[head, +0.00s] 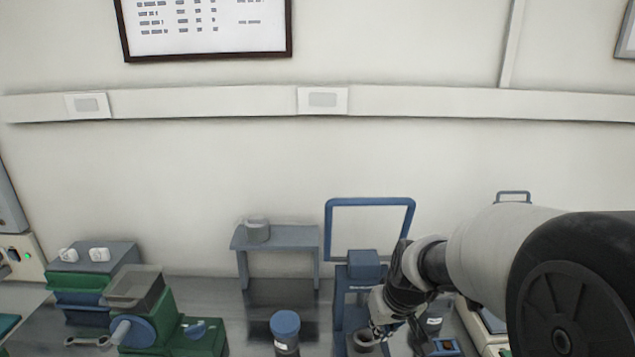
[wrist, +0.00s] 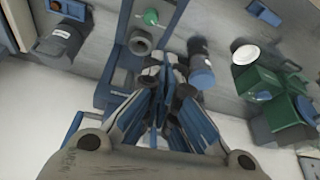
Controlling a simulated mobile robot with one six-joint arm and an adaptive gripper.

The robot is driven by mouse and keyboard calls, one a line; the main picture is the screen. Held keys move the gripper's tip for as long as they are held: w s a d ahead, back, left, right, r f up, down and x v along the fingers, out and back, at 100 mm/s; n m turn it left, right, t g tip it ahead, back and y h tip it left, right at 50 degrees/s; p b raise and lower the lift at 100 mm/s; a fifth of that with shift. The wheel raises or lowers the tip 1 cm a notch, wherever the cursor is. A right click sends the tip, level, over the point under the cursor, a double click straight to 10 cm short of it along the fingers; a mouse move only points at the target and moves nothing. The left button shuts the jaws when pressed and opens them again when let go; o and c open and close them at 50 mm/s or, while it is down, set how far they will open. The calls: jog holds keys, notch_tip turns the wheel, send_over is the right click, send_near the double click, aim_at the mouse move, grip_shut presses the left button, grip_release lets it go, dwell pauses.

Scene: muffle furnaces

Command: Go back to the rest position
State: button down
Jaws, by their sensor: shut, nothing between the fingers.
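My gripper (head: 377,328) is low at the right of centre in the head view, in front of a blue stand (head: 355,272) with a blue square frame. In the wrist view my gripper (wrist: 164,66) has its fingers together with nothing between them. A grey ring-shaped part (head: 366,341) is close by the fingertips in the head view. It also shows just past them in the wrist view (wrist: 141,42). I cannot tell whether they touch.
A blue-lidded jar (head: 285,328) stands left of the gripper. A grey shelf (head: 275,238) holds a small dish (head: 257,230). A green machine (head: 165,325) stands at left. A dark jar (wrist: 60,42) is at the wrist view's left. Free wall is above.

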jog(key=s+r+m, duration=0.1)
jog(key=s+r, duration=0.3)
jog(key=s, duration=0.8)
jog(key=s+d+r+b, duration=0.1)
jog(key=s+r, duration=0.3)
jog(key=s, duration=0.9)
jog(key=shift+s+r+m+h+b, duration=0.2)
jog(key=shift+m+h+b, duration=0.1)
jog(key=shift+m+h, duration=0.1)
jog(key=c, duration=2.4)
grip_release()
